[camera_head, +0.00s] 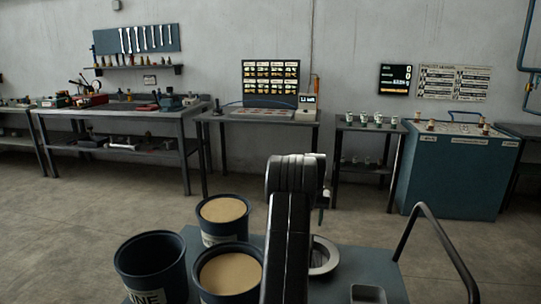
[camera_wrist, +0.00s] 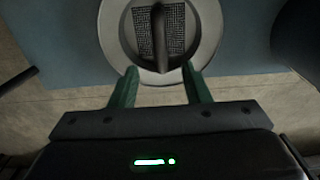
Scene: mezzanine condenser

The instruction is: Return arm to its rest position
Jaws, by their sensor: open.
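My gripper (camera_wrist: 160,88) shows in the wrist view with two green fingers spread apart and nothing between them. Just beyond the fingertips is a round pale ring-shaped part (camera_wrist: 207,32) with a dark mesh and a dark bar across its middle.
Two tubs of tan material (camera_head: 224,209) (camera_head: 230,275) and a dark tub (camera_head: 150,268) stand left of the arm. A small metal tray (camera_head: 368,294) is at the right. Workbenches (camera_head: 118,110), a small table (camera_head: 370,127) and a blue cabinet (camera_head: 452,172) line the wall. Open floor lies between.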

